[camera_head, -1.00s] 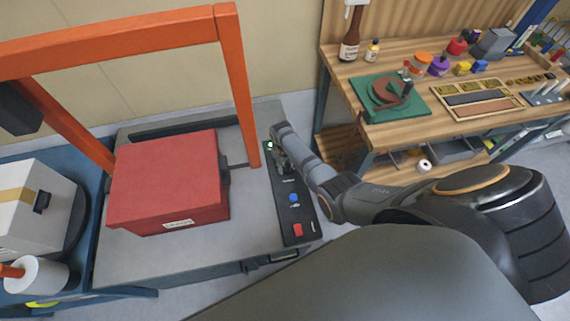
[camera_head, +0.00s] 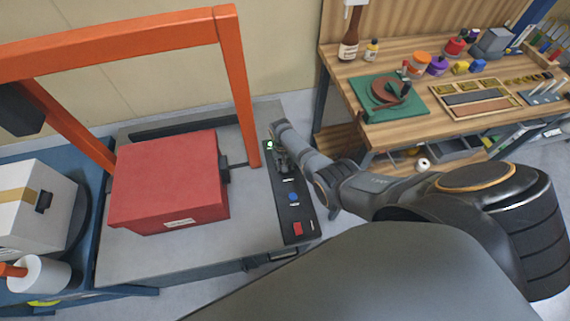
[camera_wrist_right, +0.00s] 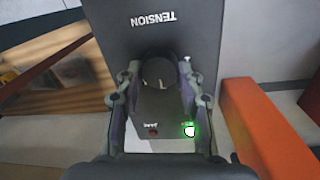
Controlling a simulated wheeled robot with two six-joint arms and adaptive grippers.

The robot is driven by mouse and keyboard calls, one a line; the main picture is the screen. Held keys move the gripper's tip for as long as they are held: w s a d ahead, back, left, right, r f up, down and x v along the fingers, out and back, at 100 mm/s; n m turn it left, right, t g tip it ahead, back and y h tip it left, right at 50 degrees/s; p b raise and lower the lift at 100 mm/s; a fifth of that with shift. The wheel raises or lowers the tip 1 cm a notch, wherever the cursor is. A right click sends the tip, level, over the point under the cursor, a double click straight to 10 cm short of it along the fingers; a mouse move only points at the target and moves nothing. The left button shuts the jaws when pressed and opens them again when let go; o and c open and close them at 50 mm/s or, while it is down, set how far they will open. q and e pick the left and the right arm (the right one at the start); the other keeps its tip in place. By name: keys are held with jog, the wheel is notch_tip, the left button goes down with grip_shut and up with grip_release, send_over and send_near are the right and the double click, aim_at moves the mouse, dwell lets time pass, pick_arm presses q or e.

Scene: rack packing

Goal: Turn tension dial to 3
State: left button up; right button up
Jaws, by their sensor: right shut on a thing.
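The dark control panel (camera_head: 297,216) runs along the right side of the grey machine table, with a blue button, a red switch and a green light. The word TENSION shows upside down on the panel in the right wrist view (camera_wrist_right: 190,45). My right gripper (camera_head: 282,160) is at the panel's far end. In the right wrist view my right gripper (camera_wrist_right: 157,92) is shut around the dark tension dial (camera_wrist_right: 156,102), one finger on each side. A small pale mark shows on the dial; its setting is not readable. My left gripper is not in view.
A red box (camera_head: 165,180) sits on the grey machine table (camera_head: 235,255) under an orange frame (camera_head: 236,80), close to the left of the panel. A wooden workbench (camera_head: 440,110) with jars and tools stands at the right.

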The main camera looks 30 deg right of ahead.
jog(key=shift+s, duration=0.1)
dwell(0.4)
jog(key=o, duration=1.2)
jog(key=r, duration=1.2)
jog(key=shift+w+a, duration=0.2)
jog(key=shift+a, duration=0.15)
